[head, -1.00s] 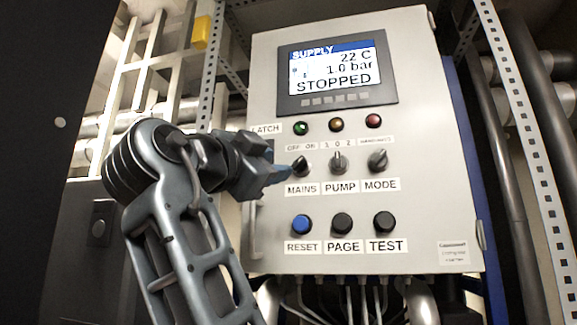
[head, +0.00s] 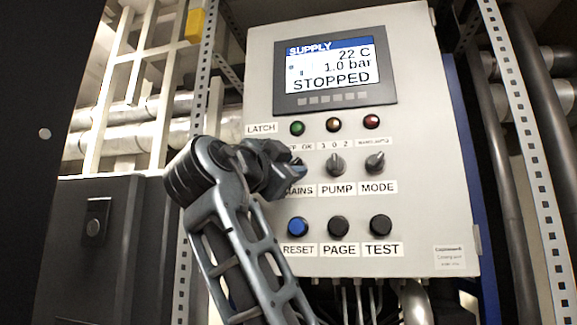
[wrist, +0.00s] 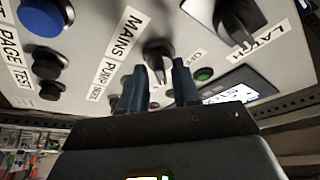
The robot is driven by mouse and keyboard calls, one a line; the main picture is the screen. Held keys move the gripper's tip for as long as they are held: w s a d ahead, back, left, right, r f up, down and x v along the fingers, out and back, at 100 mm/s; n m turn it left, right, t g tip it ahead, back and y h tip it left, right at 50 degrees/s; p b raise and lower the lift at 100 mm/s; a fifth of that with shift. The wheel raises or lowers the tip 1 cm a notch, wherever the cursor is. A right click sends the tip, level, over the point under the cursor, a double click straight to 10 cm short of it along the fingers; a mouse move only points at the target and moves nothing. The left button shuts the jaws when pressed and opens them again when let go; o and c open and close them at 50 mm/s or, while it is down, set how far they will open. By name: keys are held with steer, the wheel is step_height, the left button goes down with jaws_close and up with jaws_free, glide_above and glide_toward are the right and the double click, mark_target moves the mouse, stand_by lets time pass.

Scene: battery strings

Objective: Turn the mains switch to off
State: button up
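The mains switch (wrist: 157,54) is a dark rotary knob on the grey panel, above the MAINS label (head: 299,190) in the head view. In the wrist view it lies just ahead of and between the two blue fingers of my gripper (wrist: 159,82). The fingers are apart, one on each side of the knob's line, and I cannot tell whether they touch it. In the head view my gripper (head: 293,172) covers most of the switch and part of its OFF/ON label. The knob's exact setting is hard to read.
The pump (head: 336,164) and mode (head: 375,163) knobs sit to the right. Below are the blue reset (head: 297,227), page and test buttons. Lamps are above, under a display (head: 334,72) reading STOPPED. A latch handle (wrist: 238,22) stands near my gripper in the wrist view.

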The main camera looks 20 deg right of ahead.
jaws_close()
steer(key=shift+f+n+b, duration=0.1)
steer(key=shift+n+b, duration=0.2)
steer(key=shift+b, duration=0.05)
steer(key=n+t+y, duration=0.2)
steer(key=n+y, duration=0.1)
steer(key=n, duration=0.5)
steer(key=n+t+y+p, duration=0.1)
steer(key=n+t+y, duration=0.1)
steer(key=n, duration=0.6)
steer(key=s+d+n+t+y+p, duration=0.1)
steer(key=n+t+y, duration=0.2)
steer(key=n, duration=0.5)
steer(key=shift+d+n+y, duration=0.1)
steer(key=shift+n+y, duration=0.2)
steer(key=shift+y, duration=0.5)
steer(key=shift+w, duration=0.1)
steer(key=shift+o, duration=0.8)
jaws_free()
